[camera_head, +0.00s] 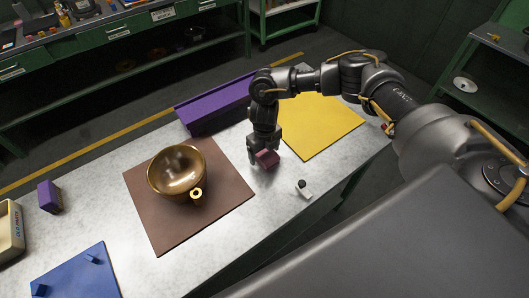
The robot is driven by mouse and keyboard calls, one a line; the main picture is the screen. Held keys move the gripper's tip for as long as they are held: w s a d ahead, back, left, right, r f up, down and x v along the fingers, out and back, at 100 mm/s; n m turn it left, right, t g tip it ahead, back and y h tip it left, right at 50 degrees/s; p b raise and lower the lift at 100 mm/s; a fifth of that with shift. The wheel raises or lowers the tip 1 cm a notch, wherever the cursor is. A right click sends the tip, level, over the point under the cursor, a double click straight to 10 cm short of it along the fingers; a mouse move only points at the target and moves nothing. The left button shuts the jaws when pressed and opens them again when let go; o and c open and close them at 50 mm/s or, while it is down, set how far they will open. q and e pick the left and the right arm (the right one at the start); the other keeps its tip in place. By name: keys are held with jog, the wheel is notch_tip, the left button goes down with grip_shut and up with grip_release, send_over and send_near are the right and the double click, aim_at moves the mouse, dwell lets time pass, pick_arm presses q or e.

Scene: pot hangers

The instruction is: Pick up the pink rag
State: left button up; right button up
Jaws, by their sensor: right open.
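My left gripper is out of view.
A gold bowl (176,170) with a ring handle stands on the brown mat (160,235). A purple holder (215,104) and a yellow mat (322,128) lie behind the gripper. A small white-and-black item (304,188) lies nearby. A blue board (82,275) is front left.

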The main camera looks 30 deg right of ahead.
jog(key=shift+f, duration=0.6)
jog(key=c, duration=1.1)
jog(key=shift+r, duration=0.1)
jog(key=shift+w+r+b, duration=0.1)
jog(key=shift+r+b, duration=0.3)
jog(key=shift+r, duration=0.1)
jog(key=shift+r+b, duration=0.5)
jog(key=shift+r, duration=0.2)
jog(key=s+a+r, duration=0.2)
jog(key=s+r, duration=0.1)
jog(key=s+a+r+b, duration=0.1)
jog(key=s+a+r, duration=0.2)
jog(key=s+r, duration=0.1)
jog(key=s+a+r, duration=0.3)
jog(key=s, duration=0.1)
jog(key=shift+s+a+r+b, duration=0.2)
jog(key=shift+a+r+b, duration=0.05)
jog(key=shift+b, duration=0.05)
